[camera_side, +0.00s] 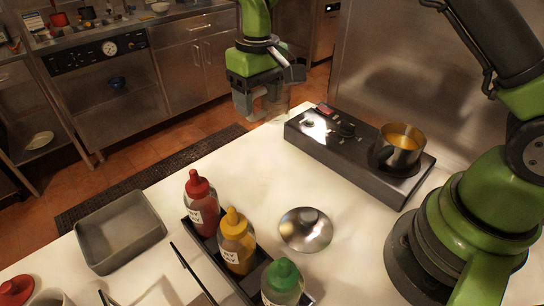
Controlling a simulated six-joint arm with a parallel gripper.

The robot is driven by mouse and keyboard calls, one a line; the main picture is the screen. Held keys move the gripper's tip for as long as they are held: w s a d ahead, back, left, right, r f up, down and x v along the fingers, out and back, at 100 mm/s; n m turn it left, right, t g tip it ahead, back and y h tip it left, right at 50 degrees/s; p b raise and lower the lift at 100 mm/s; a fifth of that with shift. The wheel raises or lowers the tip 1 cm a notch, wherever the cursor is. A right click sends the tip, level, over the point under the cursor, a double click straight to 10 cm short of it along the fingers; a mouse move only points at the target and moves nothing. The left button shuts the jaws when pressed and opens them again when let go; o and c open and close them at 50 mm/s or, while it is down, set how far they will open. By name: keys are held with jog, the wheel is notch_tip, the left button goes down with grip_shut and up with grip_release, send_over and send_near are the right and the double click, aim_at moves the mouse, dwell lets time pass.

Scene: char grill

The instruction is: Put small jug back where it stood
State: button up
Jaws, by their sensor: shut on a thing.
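My gripper (262,104) is in the air at the top middle, by the far edge of the table and left of the black burner unit. It points down and is shut on a pale, see-through thing, which I take to be the small jug (279,103). The fingers cover part of the jug, and its outline is faint against the floor, so I cannot tell its tilt or contents. A metal pot (400,147) with orange-yellow contents sits on the right end of the burner unit (345,153).
A dark rack (207,247) holds red (201,206), yellow (237,243) and green-capped (283,283) bottles. A shiny metal dome (306,229) lies right of it. A grey tray (120,231) is at left.

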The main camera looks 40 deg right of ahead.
jog(key=f, duration=1)
jog(key=shift+w+a+f, duration=0.25)
jog(key=shift+w+f, duration=0.05)
jog(key=shift+f, duration=0.05)
jog(key=shift+f, duration=0.2)
jog(key=o, duration=1.1)
jog(key=shift+o, duration=0.2)
jog(key=shift+r, duration=0.1)
